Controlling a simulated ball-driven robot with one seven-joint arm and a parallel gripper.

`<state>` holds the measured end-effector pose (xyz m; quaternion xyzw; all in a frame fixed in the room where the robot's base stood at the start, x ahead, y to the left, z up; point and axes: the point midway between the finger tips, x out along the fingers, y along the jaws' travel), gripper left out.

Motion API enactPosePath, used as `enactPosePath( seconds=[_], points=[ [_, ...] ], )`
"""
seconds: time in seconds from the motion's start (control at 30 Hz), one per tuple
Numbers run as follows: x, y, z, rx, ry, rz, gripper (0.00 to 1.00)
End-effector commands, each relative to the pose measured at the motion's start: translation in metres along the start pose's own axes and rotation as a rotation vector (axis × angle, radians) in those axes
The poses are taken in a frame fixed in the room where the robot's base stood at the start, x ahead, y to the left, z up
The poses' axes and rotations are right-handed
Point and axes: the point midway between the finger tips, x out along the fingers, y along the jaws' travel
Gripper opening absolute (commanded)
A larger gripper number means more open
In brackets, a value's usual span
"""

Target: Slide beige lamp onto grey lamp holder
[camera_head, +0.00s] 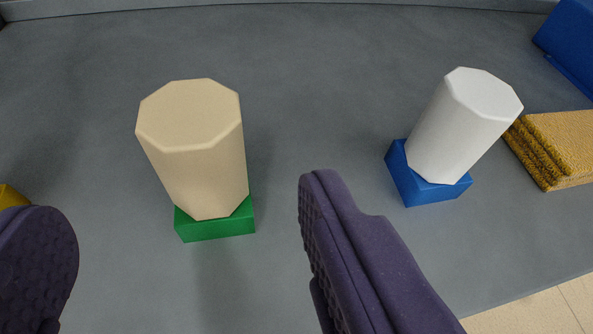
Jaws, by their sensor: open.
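The beige lamp (195,150) is an upright, faceted beige block left of centre. It stands on a green base (216,226). My gripper (190,215) is open, with one dark purple finger at the lower left and the other right of centre. The lamp appears in the picture between the two fingers and ahead of them. Neither finger visibly touches it. No grey lamp holder can be made out, apart from the grey surface (310,110) under everything.
A white faceted block (463,125) stands on a blue base (425,188) at the right. Yellow textured slabs (555,145) and a blue object (570,45) lie at the right edge. A yellow thing (11,196) peeks in at the left. The surface's front edge shows at lower right.

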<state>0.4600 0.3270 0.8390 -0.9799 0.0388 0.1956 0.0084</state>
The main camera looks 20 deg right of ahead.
Motion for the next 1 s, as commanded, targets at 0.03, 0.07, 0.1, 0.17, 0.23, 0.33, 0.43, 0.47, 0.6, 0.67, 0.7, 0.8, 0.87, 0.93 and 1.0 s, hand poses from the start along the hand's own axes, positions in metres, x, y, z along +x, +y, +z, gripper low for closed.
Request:
enactPosePath(
  seconds=[0.03, 0.07, 0.1, 0.17, 0.23, 0.33, 0.43, 0.47, 0.6, 0.67, 0.7, 0.8, 0.87, 0.93, 1.0],
  points=[
    [0.004, 0.001, 0.001, -0.003, 0.006, 0.001, 0.75],
    [0.007, 0.001, 0.002, -0.003, 0.007, 0.001, 0.75],
    [0.013, 0.001, 0.003, -0.002, 0.007, 0.001, 0.75],
    [0.024, 0.001, 0.003, -0.003, 0.005, 0.003, 0.75],
    [0.037, 0.001, 0.003, -0.002, 0.005, 0.002, 0.75],
    [0.053, 0.001, 0.004, -0.002, 0.004, 0.002, 0.75],
    [0.066, 0.000, 0.003, -0.001, 0.002, 0.000, 0.75],
    [0.068, 0.000, 0.003, -0.002, 0.002, 0.000, 0.75],
    [0.075, 0.000, 0.002, -0.001, 0.002, 0.000, 0.75],
    [0.076, 0.000, 0.001, -0.002, 0.001, 0.000, 0.75],
    [0.076, 0.000, 0.001, -0.002, 0.001, 0.000, 0.75],
    [0.076, 0.000, 0.001, -0.002, 0.001, 0.000, 0.75],
    [0.076, 0.000, 0.001, -0.002, 0.001, 0.000, 0.68],
    [0.076, 0.000, 0.001, -0.002, 0.001, 0.000, 0.52],
    [0.076, 0.000, 0.001, -0.002, 0.001, 0.000, 0.36]
  ],
)
